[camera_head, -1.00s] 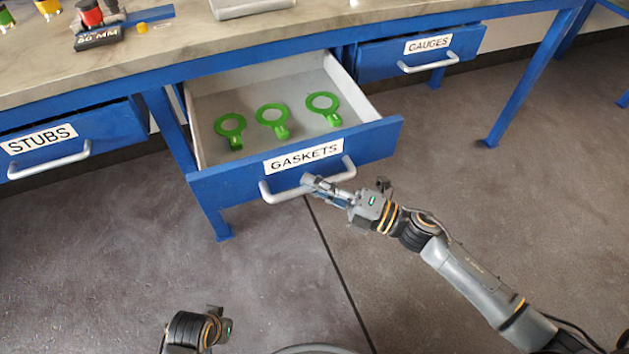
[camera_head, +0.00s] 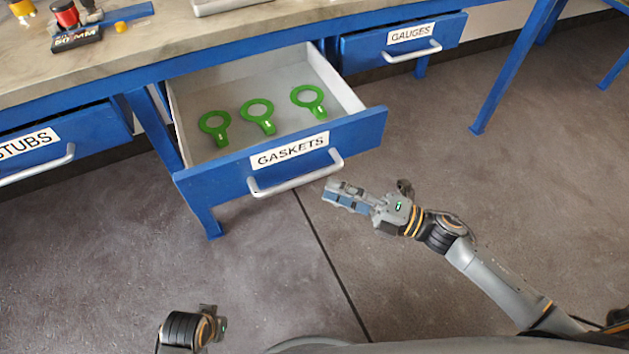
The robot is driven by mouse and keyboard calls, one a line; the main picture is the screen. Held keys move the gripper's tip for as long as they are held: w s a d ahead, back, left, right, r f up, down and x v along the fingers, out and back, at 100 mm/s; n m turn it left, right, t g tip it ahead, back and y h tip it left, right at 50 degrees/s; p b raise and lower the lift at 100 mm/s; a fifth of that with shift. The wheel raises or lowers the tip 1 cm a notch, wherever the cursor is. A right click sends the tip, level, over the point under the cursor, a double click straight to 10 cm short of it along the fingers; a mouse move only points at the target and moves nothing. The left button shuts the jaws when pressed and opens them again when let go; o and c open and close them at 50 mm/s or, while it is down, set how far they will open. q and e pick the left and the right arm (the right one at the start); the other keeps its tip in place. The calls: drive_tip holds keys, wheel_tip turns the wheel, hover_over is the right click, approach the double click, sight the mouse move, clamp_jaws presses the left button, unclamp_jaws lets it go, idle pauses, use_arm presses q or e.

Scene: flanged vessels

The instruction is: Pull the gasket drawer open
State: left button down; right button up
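The gasket drawer (camera_head: 219,177), blue-fronted with a "GASKETS" label, stands pulled well out from the bench. Three green ring-shaped gaskets with tabs, one of them the middle gasket (camera_head: 258,117), lie on its pale floor. Its grey bar handle (camera_head: 296,183) is free. My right gripper (camera_head: 326,194) is apart from the handle, just right of and below it in the picture, with nothing seen in it. Its fingers look close together, and their gap is unclear. My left gripper (camera_head: 212,313) is low in the view, away from the drawer, its fingers not readable.
The stubs drawer (camera_head: 75,140) is at the left and the gauges drawer (camera_head: 375,50) at the upper right. The blue bench leg (camera_head: 205,212) stands below the gasket drawer. The bench top (camera_head: 180,45) holds small parts. The floor in front is clear.

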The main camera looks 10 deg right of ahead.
drive_tip(key=shift+v, duration=2.3)
